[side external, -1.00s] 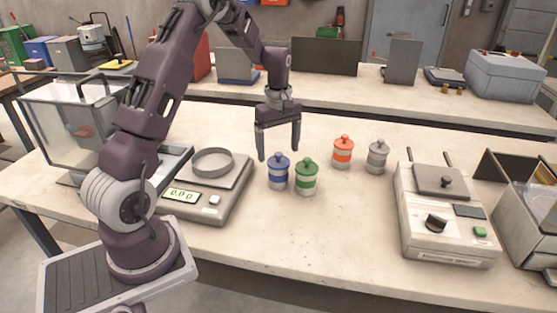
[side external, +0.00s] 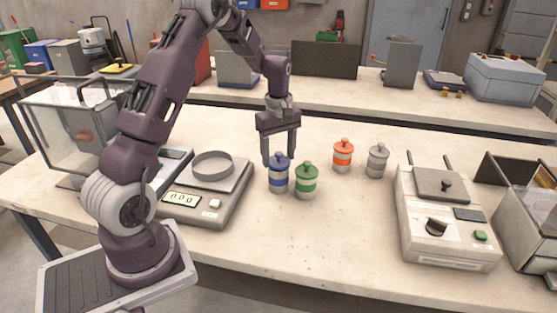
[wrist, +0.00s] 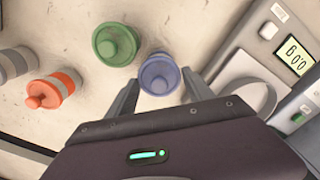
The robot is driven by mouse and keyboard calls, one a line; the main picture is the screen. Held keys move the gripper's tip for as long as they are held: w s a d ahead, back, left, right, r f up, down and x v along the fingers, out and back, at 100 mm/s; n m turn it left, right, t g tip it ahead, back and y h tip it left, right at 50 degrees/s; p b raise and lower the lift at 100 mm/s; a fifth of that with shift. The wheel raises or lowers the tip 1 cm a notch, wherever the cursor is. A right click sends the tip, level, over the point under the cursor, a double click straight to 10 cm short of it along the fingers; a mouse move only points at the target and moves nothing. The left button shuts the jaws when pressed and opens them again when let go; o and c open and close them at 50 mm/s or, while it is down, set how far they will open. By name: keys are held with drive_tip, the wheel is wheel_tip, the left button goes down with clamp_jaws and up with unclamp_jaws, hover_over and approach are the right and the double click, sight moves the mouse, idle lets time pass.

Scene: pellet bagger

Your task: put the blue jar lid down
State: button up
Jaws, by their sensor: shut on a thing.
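The blue jar lid (side external: 279,161) has a round knob and sits on top of its blue-banded jar (side external: 278,183), which stands upright on the bench. In the wrist view the blue lid (wrist: 159,73) shows from above between the fingers. My gripper (side external: 279,157) points down with one finger on each side of the lid and is shut on it. The lid looks level on the jar; any small gap between them cannot be made out.
A green jar (side external: 306,181) stands close to the right of the blue one. An orange jar (side external: 343,156) and a grey jar (side external: 377,162) stand behind to the right. A scale (side external: 190,203) with a ring is on the left. Bench space in front is clear.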

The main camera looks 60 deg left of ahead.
wheel_tip(320, 180, up, 8)
drive_tip(key=shift+d+f, duration=0.1)
drive_tip(key=shift+d, duration=0.05)
hover_over(266, 221)
drive_tip(key=w, duration=0.1)
wheel_tip(266, 221, down, 6)
drive_tip(key=shift+n, duration=0.3)
drive_tip(key=f, duration=0.7)
drive_tip(key=s+f, duration=0.1)
drive_tip(key=f, duration=0.2)
drive_tip(key=shift+f, duration=0.25)
drive_tip(key=shift+f, duration=0.1)
drive_tip(key=o, duration=1.3)
